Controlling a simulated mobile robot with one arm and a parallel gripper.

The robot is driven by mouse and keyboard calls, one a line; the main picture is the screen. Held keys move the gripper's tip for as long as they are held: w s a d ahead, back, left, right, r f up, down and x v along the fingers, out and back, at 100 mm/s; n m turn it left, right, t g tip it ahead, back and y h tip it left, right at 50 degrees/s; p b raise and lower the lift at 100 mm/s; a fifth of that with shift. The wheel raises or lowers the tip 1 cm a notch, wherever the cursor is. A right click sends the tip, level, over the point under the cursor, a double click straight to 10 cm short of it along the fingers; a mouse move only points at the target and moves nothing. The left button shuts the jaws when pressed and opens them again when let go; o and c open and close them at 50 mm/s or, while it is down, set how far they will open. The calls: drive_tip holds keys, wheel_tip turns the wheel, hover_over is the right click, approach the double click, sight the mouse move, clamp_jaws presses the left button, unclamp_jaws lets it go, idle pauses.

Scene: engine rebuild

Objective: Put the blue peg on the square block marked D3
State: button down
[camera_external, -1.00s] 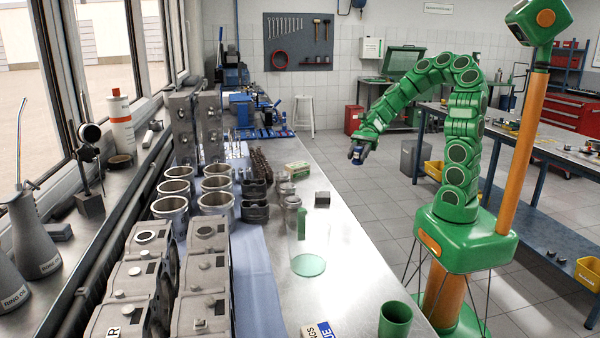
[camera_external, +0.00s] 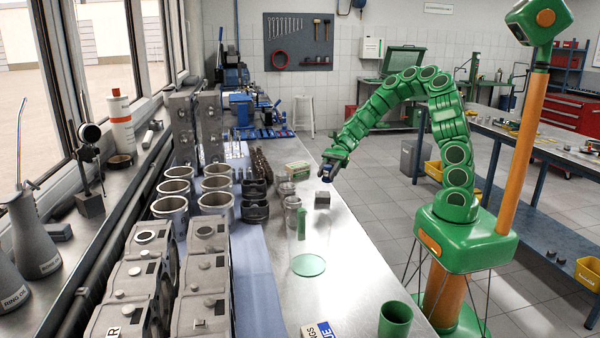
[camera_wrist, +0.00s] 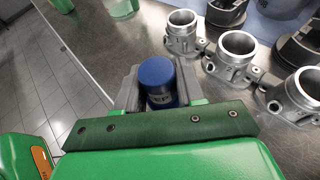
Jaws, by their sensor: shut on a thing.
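My gripper (camera_external: 328,172) is shut on the blue peg (camera_external: 326,178). In the wrist view the peg's round blue top (camera_wrist: 156,72) stands between the two grey fingers of the gripper (camera_wrist: 157,92), with a darker body below. The peg is held upright or nearly so. A small grey square block (camera_external: 322,199) lies on the steel bench, just below and nearer the camera than the peg in the external view. A gap shows between peg and block. Its marking is too small to read. I cannot make out the block in the wrist view.
Silver ringed parts (camera_wrist: 237,52) stand close to the right of the gripper in the wrist view. A clear glass cylinder (camera_external: 308,245) with a green rod and a green cup (camera_external: 395,319) stand on the bench (camera_external: 355,270).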

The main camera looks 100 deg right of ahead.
drive_tip(key=shift+w+d+f, duration=0.2)
drive_tip(key=shift+w+f, duration=0.5)
drive_tip(key=shift+f, duration=1.65)
drive_tip(key=shift+f, duration=0.1)
drive_tip(key=c, duration=0.7)
unclamp_jaws()
